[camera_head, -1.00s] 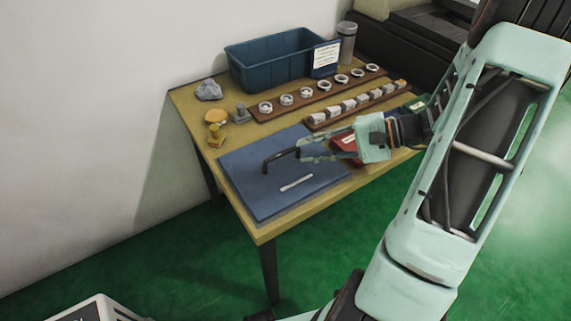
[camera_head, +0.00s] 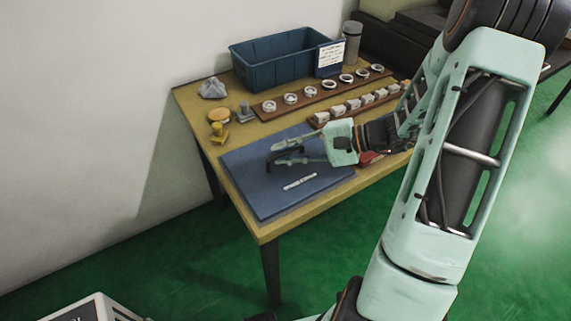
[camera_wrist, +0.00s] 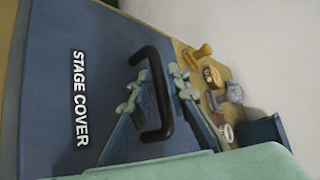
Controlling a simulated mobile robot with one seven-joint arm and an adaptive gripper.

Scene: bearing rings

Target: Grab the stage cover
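The stage cover (camera_head: 250,190) is a flat blue panel lying on the table, with white lettering and a black bar handle. In the wrist view the lettering (camera_wrist: 81,98) reads STAGE COVER, and the handle (camera_wrist: 161,106) stands up from the panel. My gripper (camera_head: 271,152) is over the cover at the handle. In the wrist view its two fingers are apart, one on each side of the handle bar. I cannot tell whether either finger touches the bar. The handle is partly hidden by the fingers in the head view.
A blue bin (camera_head: 270,72) with a sign and a grey cylinder (camera_head: 351,42) stand at the back. Racks of rings (camera_head: 329,85) and pale blocks (camera_head: 352,104) lie behind the cover. Yellow and grey pieces (camera_head: 219,131) and a grey lump (camera_head: 212,88) are at the left.

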